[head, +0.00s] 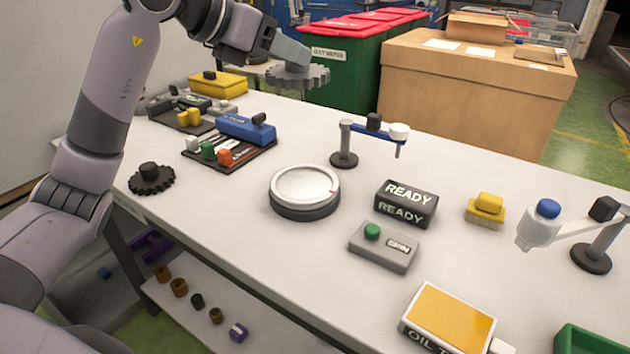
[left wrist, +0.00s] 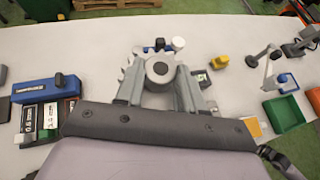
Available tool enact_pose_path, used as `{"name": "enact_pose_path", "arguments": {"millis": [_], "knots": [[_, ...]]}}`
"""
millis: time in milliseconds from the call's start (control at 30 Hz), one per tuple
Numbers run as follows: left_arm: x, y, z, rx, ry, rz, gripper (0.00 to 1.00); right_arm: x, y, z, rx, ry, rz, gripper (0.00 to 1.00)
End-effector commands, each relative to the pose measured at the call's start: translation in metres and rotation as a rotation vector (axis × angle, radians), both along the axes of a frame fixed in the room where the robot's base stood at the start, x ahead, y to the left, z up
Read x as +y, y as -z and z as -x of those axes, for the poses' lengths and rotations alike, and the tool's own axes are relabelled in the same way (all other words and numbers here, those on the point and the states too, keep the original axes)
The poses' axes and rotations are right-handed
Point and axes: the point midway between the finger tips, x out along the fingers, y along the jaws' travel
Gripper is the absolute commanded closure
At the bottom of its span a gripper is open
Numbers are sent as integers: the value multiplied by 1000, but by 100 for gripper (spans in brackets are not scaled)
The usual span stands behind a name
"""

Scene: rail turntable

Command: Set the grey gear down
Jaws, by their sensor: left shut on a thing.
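The grey gear (head: 297,75) is a toothed disc held in the air over the far edge of the table in the head view. It also shows between the fingers in the left wrist view (left wrist: 157,70). My left gripper (head: 291,52) is shut on it. The white table (head: 240,255) lies below. A round turntable (head: 305,187) with a pale top and dark base stands empty near the table's middle. A black gear (head: 152,180) lies on the table at the left.
A dark tray (head: 185,165) with coloured blocks and a blue block (head: 245,130) sit at the left. A small post with a blue arm (head: 345,150), a READY box (head: 406,203), a grey button box (head: 383,247) and an oil tin (head: 450,315) stand around the turntable. Bare table lies in front.

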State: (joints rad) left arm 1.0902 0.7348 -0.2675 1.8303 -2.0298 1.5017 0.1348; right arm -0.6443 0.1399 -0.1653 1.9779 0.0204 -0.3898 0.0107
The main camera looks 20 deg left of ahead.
Motion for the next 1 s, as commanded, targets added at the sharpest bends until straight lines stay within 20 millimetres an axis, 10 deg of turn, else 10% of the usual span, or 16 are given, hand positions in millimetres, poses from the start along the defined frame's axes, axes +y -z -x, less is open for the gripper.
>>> {"name": "enact_pose_path", "arguments": {"millis": [267,1000], "knots": [[-1,6,-2,-1,0,2,100,0,-1,0,-1,0,2,57],[-1,146,-2,-1,-1,2,100,4,7,-1,2,-10,-7,57]]}}
